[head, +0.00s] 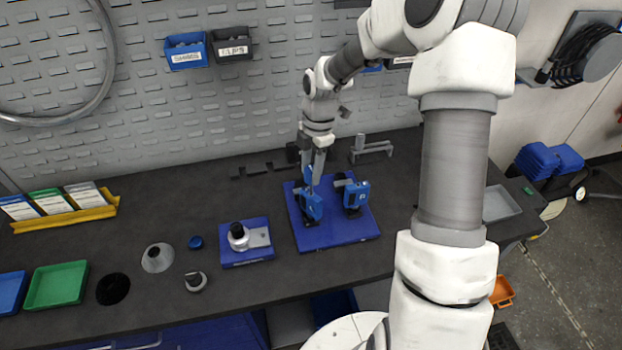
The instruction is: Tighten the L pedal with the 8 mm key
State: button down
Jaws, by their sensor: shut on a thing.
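My gripper (316,172) points down over the blue mat (345,234) at the back middle of the bench. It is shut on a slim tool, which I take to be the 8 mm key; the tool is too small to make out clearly. Two blue pedal-like units stand on the mat. The left unit (311,207) is right under my fingertips; I cannot tell whether the tool touches it or sits in it. The right unit (355,196) stands apart from the gripper. No readable label shows which one is the L pedal.
A small blue tray (246,258) with a silver round part lies left of the mat. A grey bracket (371,149) and a low dark rack (265,170) stand behind. Green (56,285) and blue trays lie far left. A grey tray (500,204) is at right. The perforated wall rises behind.

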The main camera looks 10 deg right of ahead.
jog(key=m+b, duration=0.1)
jog(key=m, duration=0.3)
jog(key=shift+f+m+t+b, duration=0.15)
jog(key=shift+m+t+b, duration=0.55)
jog(key=shift+m+b, duration=0.5)
jog(key=shift+m, duration=1.8)
jog(key=shift+f+b, duration=0.3)
jog(key=shift+b, duration=0.05)
jog(key=c, duration=1.2)
grip_release()
grip_shut()
